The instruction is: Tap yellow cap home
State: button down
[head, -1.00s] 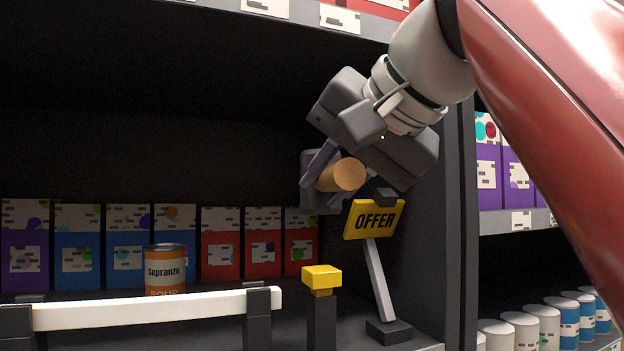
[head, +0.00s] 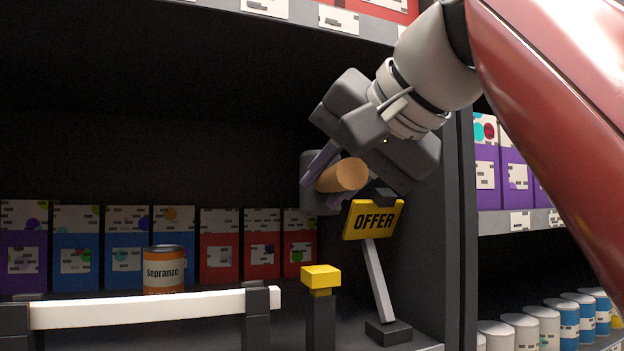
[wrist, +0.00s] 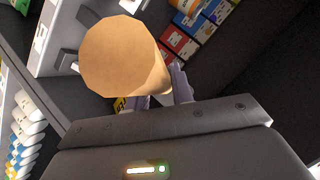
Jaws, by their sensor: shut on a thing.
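The yellow cap (head: 321,277) sits on a narrower yellow stem above a dark post (head: 321,325), in the lower middle of the head view. A short part of the stem shows between cap and post. My gripper (head: 328,180) is shut on a mallet with a round wooden handle (head: 350,174) and a grey block head (head: 308,178). The mallet is in the air, above the level of the cap and apart from it. In the wrist view the handle (wrist: 120,55) shows end-on by the purple fingers and hides part of them.
A yellow OFFER sign (head: 374,220) on a slanted stand is right of the post, close below my gripper. A white rail (head: 150,307) runs left of the post, with an orange soup can (head: 164,268) behind it. Boxes (head: 220,245) line the back. The side wall (head: 455,240) bounds the right.

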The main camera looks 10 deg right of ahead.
notch_tip(320, 180, down, 8)
jog(key=b, duration=0.7)
notch_tip(320, 180, up, 8)
jog(key=p, duration=0.8)
jog(key=shift+f, duration=0.15)
jog(key=c, duration=1.9)
grip_release()
grip_shut()
jog(key=shift+d, duration=0.1)
